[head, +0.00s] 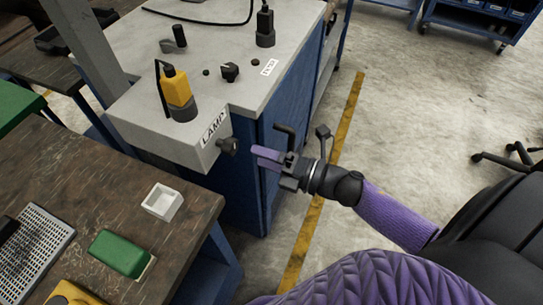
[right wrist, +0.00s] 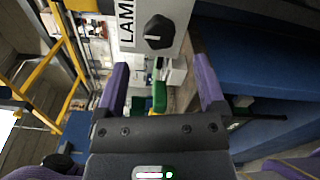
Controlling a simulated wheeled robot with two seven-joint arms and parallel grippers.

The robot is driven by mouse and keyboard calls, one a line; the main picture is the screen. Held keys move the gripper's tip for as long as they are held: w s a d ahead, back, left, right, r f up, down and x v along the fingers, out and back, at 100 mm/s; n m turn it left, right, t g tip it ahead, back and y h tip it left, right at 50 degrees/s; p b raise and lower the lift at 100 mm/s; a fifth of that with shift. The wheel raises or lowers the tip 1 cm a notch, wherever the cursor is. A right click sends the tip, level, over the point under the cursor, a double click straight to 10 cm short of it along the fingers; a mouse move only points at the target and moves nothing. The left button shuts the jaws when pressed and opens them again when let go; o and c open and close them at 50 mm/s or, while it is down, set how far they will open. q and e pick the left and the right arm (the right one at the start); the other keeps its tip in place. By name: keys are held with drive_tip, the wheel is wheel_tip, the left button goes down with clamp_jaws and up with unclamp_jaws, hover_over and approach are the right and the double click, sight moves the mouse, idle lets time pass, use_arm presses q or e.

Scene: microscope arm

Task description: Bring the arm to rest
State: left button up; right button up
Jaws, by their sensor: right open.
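My right gripper (head: 262,156) reaches in from the right in the head view, beside the front corner of a grey-topped blue cabinet (head: 205,60). Its purple fingers are spread and empty. A black knob (head: 228,146) under a LAMP label sits on the cabinet's front face, just left of the fingertips. In the right wrist view the same LAMP knob (right wrist: 159,32) lies ahead of the gap between the fingers (right wrist: 162,80), apart from both. My left gripper is not in view.
On the cabinet top are a yellow-and-black upright part (head: 178,92), a small black knob (head: 230,71) and a black fitting (head: 265,25). A brown table (head: 90,180) at left bears a white box (head: 162,202) and a green block (head: 121,253). The concrete floor (head: 430,100) at right is mostly open.

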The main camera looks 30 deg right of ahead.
drive_tip(key=shift+v, duration=1.05)
